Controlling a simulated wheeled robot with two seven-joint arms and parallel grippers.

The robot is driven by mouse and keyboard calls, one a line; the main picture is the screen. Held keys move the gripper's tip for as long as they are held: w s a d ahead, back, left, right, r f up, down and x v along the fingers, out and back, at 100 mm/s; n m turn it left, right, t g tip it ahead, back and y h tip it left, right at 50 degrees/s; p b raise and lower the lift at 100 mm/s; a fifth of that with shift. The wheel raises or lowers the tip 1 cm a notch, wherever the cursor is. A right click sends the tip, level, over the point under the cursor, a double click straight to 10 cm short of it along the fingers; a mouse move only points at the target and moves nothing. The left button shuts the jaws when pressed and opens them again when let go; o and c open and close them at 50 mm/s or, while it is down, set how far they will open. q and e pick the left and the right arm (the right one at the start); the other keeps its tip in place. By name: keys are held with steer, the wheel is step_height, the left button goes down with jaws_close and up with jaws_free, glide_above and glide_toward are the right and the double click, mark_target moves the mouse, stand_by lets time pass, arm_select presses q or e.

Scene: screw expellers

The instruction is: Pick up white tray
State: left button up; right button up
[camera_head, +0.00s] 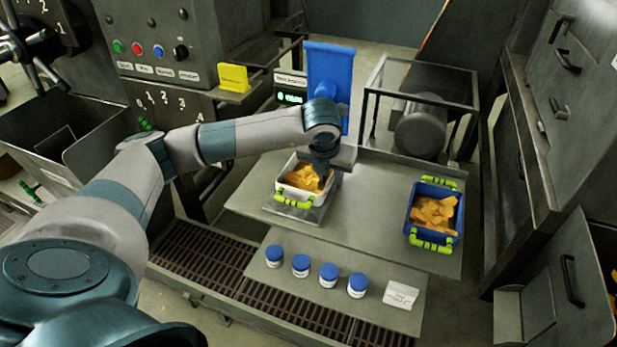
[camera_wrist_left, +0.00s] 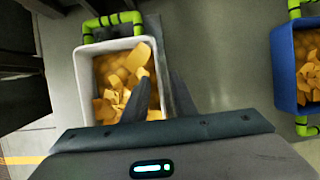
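The white tray (camera_head: 318,200) holds yellow-orange pieces and has bright green handles. It sits on a small metal plate (camera_head: 294,212) on the grey table; it also shows in the left wrist view (camera_wrist_left: 84,75). My left gripper (camera_head: 321,168) is over the tray's far right part, pointing down. In the left wrist view my left gripper (camera_wrist_left: 160,90) has its two dark fingers apart, one over the tray's inside and one beyond its right wall. Whether they touch the wall is unclear. My right gripper is not in view.
A blue tray (camera_head: 409,228) with similar pieces and green handles stands to the right. Several blue-lidded jars (camera_head: 300,265) and a white card (camera_head: 401,295) line the lower front shelf. A caged motor (camera_head: 420,128) stands behind. The table (camera_head: 365,210) between the trays is clear.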

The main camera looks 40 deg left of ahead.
arm_select(q)
jaws_close()
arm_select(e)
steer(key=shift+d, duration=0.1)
